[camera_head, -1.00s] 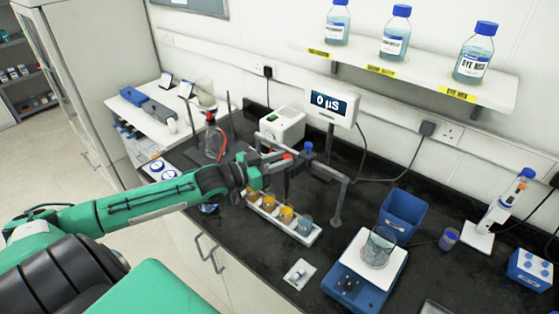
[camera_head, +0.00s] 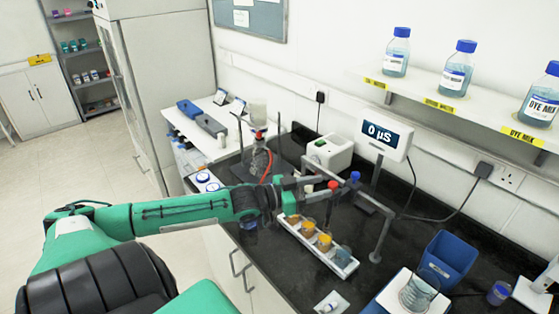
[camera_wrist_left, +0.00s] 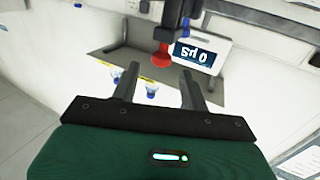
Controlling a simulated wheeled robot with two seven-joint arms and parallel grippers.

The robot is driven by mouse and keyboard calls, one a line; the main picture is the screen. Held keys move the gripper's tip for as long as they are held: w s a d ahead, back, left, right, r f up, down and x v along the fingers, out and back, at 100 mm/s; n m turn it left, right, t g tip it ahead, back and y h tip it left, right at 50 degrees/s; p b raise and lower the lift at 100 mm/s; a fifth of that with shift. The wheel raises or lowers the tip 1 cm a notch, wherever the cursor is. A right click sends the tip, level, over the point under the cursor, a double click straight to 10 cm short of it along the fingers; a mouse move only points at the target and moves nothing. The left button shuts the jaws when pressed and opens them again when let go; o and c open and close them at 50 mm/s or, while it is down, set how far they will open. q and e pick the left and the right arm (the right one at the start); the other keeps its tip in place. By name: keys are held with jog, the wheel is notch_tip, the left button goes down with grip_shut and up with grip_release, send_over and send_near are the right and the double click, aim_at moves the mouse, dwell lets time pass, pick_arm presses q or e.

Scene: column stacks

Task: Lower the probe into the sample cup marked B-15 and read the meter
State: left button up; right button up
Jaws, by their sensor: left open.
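My left gripper (camera_head: 308,184) is open above the sample rack in the head view, its fingers pointing at the probe's red top (camera_head: 333,184). In the left wrist view the open fingers (camera_wrist_left: 160,72) have nothing between them, and the red top (camera_wrist_left: 162,58) shows just beyond the tips. The probe hangs from the grey stand (camera_head: 381,232). A white rack (camera_head: 312,252) holds a row of cups: brown and orange ones (camera_head: 324,241) and a bluish one (camera_head: 342,256). No cup mark is legible. The meter (camera_head: 385,135) reads 0 µS. My right gripper is out of view.
A white instrument box (camera_head: 330,152) and a flask with a red tube (camera_head: 257,158) stand behind. A blue bin (camera_head: 447,258) and a beaker (camera_head: 418,292) on a balance are at right. Bottles line the wall shelf (camera_head: 450,108).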

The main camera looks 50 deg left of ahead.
pick_arm(q)
jog(key=v, duration=1.1)
dwell(0.6)
jog(key=shift+s, duration=0.1)
dwell(0.4)
